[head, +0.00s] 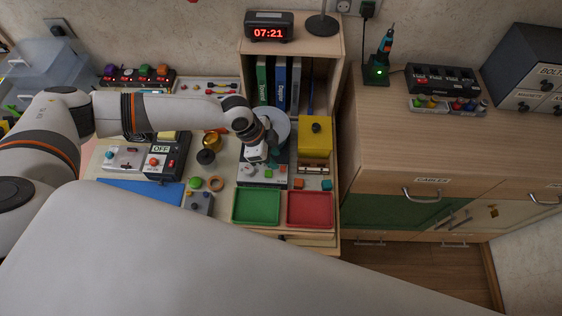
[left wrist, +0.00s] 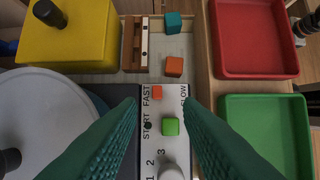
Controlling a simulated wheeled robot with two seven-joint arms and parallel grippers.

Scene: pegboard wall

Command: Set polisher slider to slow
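The polisher has a large grey disc (head: 281,130), which also shows in the left wrist view (left wrist: 60,125), and a white control panel (left wrist: 160,143). On the panel, a small orange slider (left wrist: 157,92) sits between the FAST and SLOW labels, nearer FAST. A green button (left wrist: 170,126) by START and a pale knob (left wrist: 175,170) by the numbers are on the same panel. My left gripper (head: 262,157) is over the panel. Its green fingers (left wrist: 163,108) are spread apart with nothing between them. The right gripper is not in view.
A yellow box (head: 316,139) stands beside the polisher. Green (head: 257,207) and red (head: 310,209) trays lie in front. Loose orange (left wrist: 174,66) and teal (left wrist: 173,22) blocks lie past the panel's end. A switch box marked OFF (head: 165,160) is to the left.

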